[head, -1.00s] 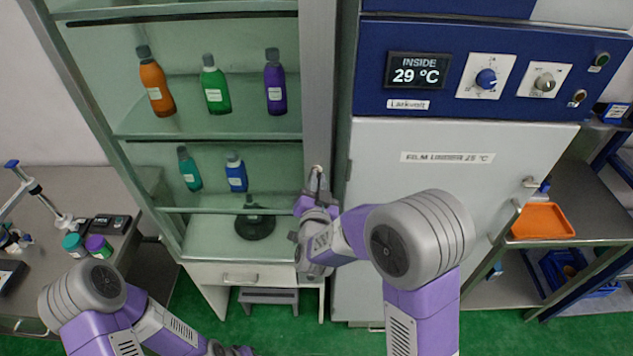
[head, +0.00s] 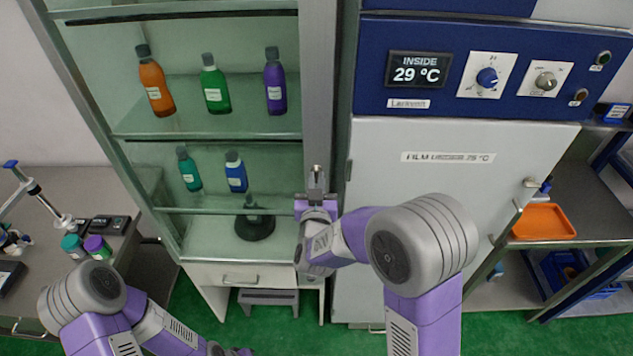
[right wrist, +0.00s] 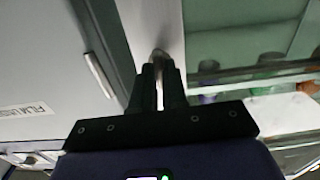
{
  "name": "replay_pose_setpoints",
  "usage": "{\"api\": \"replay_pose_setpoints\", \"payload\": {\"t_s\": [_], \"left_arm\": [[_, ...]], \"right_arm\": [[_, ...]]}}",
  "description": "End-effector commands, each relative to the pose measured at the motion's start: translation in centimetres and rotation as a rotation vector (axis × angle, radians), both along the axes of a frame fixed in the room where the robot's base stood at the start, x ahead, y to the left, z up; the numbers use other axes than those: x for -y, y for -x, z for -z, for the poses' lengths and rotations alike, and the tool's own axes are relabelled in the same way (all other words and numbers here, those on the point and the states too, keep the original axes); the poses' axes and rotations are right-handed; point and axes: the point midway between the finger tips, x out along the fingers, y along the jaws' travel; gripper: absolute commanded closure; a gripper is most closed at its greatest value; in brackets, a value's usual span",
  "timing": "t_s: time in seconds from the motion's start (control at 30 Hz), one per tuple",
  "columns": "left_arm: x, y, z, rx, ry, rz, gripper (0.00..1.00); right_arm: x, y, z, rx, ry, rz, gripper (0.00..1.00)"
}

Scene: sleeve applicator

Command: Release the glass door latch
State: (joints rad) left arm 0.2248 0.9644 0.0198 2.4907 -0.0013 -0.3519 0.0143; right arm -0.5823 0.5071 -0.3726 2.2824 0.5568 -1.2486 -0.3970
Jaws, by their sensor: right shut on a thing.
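The glass-fronted cabinet (head: 220,125) stands at the left of the head view, with a grey door post (head: 318,80) on its right side. The latch (head: 317,170) is a small metal piece low on that post. My right gripper (head: 316,186) is at the post, pointing up. The right wrist view shows the metal latch (right wrist: 159,56) between the two dark fingers (right wrist: 159,85), which are shut on it. The fingers hide most of the latch. The glass door looks closed.
Several bottles, including an orange one (head: 155,82), stand on the cabinet shelves. A white film locker (head: 450,210) stands close on the right of the post. A grey step stool (head: 268,297) is below. An orange tray (head: 543,220) lies on the right-hand rack.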

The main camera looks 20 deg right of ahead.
Motion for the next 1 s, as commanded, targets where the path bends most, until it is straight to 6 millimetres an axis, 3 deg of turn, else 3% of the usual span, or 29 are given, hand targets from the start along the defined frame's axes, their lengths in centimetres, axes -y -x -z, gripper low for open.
{"api": "replay_pose_setpoints", "payload": {"t_s": [0.03,0.07,0.2,0.57,1.0], "left_arm": [[0.0,0.0,0.0,0.000,0.000,0.000,0.57],[0.0,0.0,0.0,0.000,0.000,0.000,0.57],[0.0,0.0,0.0,0.000,0.000,0.000,0.57],[0.0,0.0,0.2,0.000,0.000,0.000,0.57],[0.0,0.0,1.2,0.000,0.000,0.000,0.57]], "right_arm": [[0.0,0.0,0.0,-0.001,0.003,0.000,1.00],[0.0,0.0,0.0,-0.001,0.003,0.000,0.83],[0.0,0.0,0.0,-0.001,0.002,0.000,0.62],[-0.2,0.6,0.0,0.001,-0.001,-0.001,0.62],[-2.0,6.7,0.0,0.000,-0.001,-0.001,0.62]]}}
